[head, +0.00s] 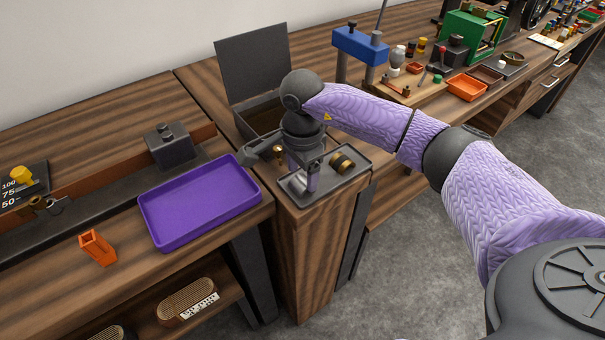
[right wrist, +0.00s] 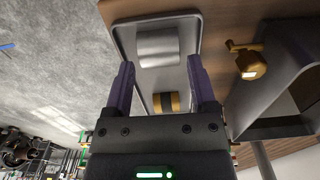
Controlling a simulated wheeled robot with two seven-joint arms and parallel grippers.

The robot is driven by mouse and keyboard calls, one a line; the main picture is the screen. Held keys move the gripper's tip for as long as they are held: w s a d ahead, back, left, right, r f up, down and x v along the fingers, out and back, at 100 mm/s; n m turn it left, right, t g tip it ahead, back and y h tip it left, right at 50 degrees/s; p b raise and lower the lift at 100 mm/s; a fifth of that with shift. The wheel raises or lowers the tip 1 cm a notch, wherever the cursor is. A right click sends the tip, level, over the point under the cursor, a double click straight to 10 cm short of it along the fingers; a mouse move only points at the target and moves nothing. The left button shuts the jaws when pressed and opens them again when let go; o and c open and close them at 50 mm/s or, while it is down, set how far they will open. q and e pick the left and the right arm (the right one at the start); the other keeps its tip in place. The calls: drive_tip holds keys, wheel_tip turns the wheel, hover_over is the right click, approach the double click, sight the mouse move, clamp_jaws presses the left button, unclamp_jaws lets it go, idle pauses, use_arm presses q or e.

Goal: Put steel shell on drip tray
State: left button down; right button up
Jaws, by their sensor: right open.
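A grey steel shell (right wrist: 157,47), a short cylinder, lies on a shallow grey tray (right wrist: 195,36) in the right wrist view. In the head view this grey tray (head: 303,201) sits on the narrow wooden stand, and my gripper hides most of the shell. A larger purple tray (head: 200,204) lies empty to its left; I cannot tell by looks which one is called the drip tray. My right gripper (head: 312,182) points down over the grey tray. In the right wrist view its open fingers (right wrist: 160,75) are apart, with the shell just beyond their tips.
A brass-and-black cylinder (head: 342,162) lies on the grey tray. A brass knobbed piece (right wrist: 250,64) stands beside it. An open grey box (head: 254,75) with a raised lid is behind. An orange cup (head: 97,248) and a grey block (head: 170,146) are left.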

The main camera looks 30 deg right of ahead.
sight(303, 181)
use_arm(q)
drive_tip(key=shift+w+d+r+p, duration=0.3)
drive_tip(key=shift+w+r+p, duration=0.2)
drive_tip(key=shift+r, duration=0.1)
drive_tip(key=shift+w+d+r+p, duration=0.25)
drive_tip(key=shift+w+r+p, duration=0.2)
drive_tip(key=shift+r+p, duration=0.1)
use_arm(e)
wheel_tip(303, 181, up, 10)
drive_tip(key=shift+r, duration=0.2)
use_arm(q)
drive_tip(key=shift+s, duration=0.2)
